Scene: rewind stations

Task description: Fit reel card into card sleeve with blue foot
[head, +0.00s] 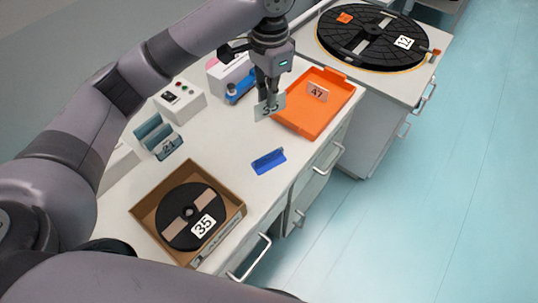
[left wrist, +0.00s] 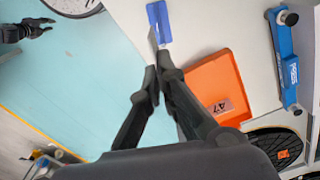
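The reel card (head: 269,106), a pale card reading 35, hangs from my left gripper (head: 268,93), whose fingers are closed on its top edge. It is above the table, beside the orange tray's left edge. In the left wrist view my left gripper (left wrist: 156,76) has its fingertips together, and the card shows almost edge-on. The card sleeve with blue foot (head: 268,161) stands on the table, nearer than the card and apart from it; its blue part also shows in the left wrist view (left wrist: 159,22). My right gripper (left wrist: 38,28) is small over the floor and looks open, empty.
An orange tray (head: 340,112) holds a card reading 47 (head: 317,92). A cardboard box (head: 237,213) holds a black reel (head: 180,232) labelled 35. A teal holder (head: 155,135) with card 21 stands left. A large reel (head: 345,45) lies on the far cabinet. Table around the sleeve is clear.

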